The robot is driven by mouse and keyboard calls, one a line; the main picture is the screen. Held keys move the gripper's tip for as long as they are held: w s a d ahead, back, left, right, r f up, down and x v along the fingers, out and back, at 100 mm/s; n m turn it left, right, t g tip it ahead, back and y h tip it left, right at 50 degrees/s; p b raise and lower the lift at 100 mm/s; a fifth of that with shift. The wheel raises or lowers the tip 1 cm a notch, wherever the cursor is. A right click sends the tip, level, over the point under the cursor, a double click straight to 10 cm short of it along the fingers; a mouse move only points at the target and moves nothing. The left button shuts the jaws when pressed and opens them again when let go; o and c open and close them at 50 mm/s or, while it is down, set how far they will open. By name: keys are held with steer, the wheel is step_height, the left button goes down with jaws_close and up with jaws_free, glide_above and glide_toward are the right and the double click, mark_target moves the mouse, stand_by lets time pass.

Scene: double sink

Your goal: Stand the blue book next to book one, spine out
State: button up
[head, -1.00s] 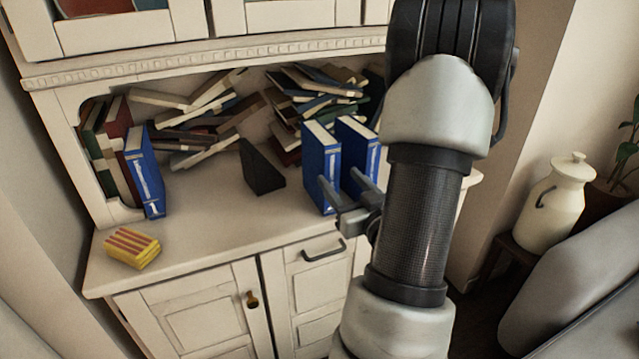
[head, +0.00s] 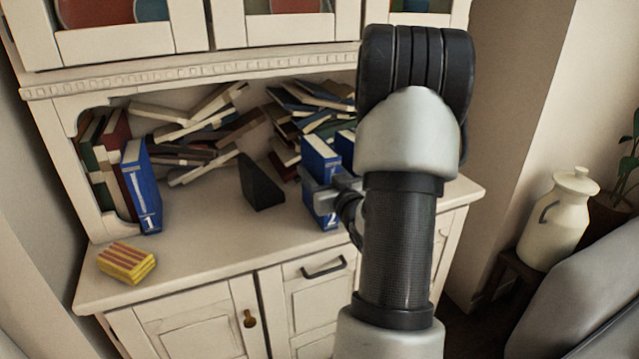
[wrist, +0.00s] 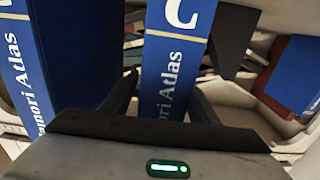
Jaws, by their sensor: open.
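Book one (head: 142,190), blue with a "1" on its spine, stands upright at the left of the cabinet counter, against other books. A blue book marked "2" (head: 320,150) stands upright further right, its spine facing out. My gripper (head: 328,184) is open at this spine. In the wrist view, the "Atlas" spine (wrist: 175,70) lies between my two fingers (wrist: 165,95); I cannot tell whether they touch it. Another blue book (head: 346,146) stands just right of book 2, mostly hidden by my arm. It fills the left of the wrist view (wrist: 70,50).
A black wedge-shaped bookend (head: 261,183) stands on the counter between book one and book 2. Messy book piles (head: 190,135) lie behind. A yellow and red striped stack (head: 127,262) sits at the front left. The counter (head: 205,215) is clear between book one and the bookend.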

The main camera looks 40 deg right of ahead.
jaws_close()
steer(key=shift+r, duration=0.1)
steer(key=shift+r, duration=0.15)
